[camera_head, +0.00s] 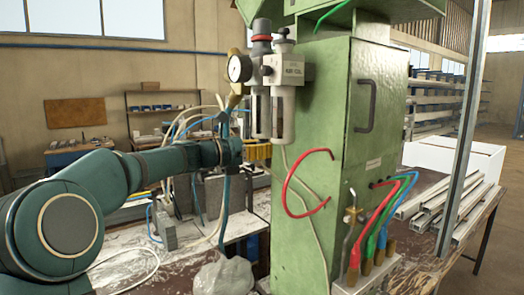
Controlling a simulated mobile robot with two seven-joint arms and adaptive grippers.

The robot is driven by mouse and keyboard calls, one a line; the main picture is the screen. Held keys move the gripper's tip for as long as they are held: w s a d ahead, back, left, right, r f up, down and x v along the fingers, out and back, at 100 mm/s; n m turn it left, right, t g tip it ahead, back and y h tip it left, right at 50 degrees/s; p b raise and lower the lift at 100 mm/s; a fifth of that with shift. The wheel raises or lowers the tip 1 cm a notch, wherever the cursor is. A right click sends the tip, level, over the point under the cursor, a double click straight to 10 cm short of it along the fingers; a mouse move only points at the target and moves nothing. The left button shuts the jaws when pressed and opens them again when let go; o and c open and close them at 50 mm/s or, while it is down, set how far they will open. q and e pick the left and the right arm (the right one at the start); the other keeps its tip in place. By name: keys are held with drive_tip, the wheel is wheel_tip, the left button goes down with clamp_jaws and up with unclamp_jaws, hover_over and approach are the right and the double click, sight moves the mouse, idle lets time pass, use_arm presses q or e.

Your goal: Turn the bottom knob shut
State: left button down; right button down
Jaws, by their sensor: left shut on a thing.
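The air filter and oiler unit (284,70) is fixed to the left side of a green cabinet. It has a round dial gauge (240,68), a red-banded top knob and two hanging bowls. My left gripper (259,142) reaches in from the left at the lower end of the left bowl (260,112). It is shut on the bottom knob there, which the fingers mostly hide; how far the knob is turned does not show. My right gripper is not in view.
The green cabinet (338,110) stands close on the right. A loose red hose (290,190) curls from its side. Red, green and blue hoses run at its lower front. Metal profiles (440,210) lie on the right bench. Hanging hoses crowd around my left wrist.

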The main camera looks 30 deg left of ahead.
use_arm(q)
drive_tip(key=n+t+y+b, duration=0.1)
drive_tip(key=n+y+b, duration=0.1)
drive_tip(key=y, duration=0.1)
drive_tip(key=n+t+y+b, duration=0.1)
drive_tip(key=n+y+b, duration=0.1)
drive_tip(key=y, duration=0.1)
drive_tip(key=shift+d+f+n+t+y, duration=0.1)
drive_tip(key=shift+f+n+t+y, duration=0.05)
drive_tip(key=shift+n+t+y, duration=0.2)
drive_tip(key=shift+n+y+b, duration=0.65)
drive_tip(key=shift+y+b, duration=0.05)
drive_tip(key=shift+y, duration=0.45)
drive_tip(key=shift+n+g+y+b, duration=0.25)
drive_tip(key=shift+n+y+b, duration=0.85)
drive_tip(key=shift+y, duration=0.6)
drive_tip(key=shift+n+g+y+b, duration=0.2)
drive_tip(key=shift+n+y+b, duration=0.85)
drive_tip(key=shift+y, duration=0.65)
drive_tip(key=shift+n+g+y, duration=0.3)
drive_tip(key=shift+n+y, duration=0.25)
drive_tip(key=shift+y, duration=0.15)
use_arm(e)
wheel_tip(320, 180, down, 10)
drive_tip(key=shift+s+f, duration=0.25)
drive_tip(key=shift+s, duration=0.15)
use_arm(q)
drive_tip(key=shift+b, duration=0.3)
drive_tip(key=c, duration=0.7)
unclamp_jaws()
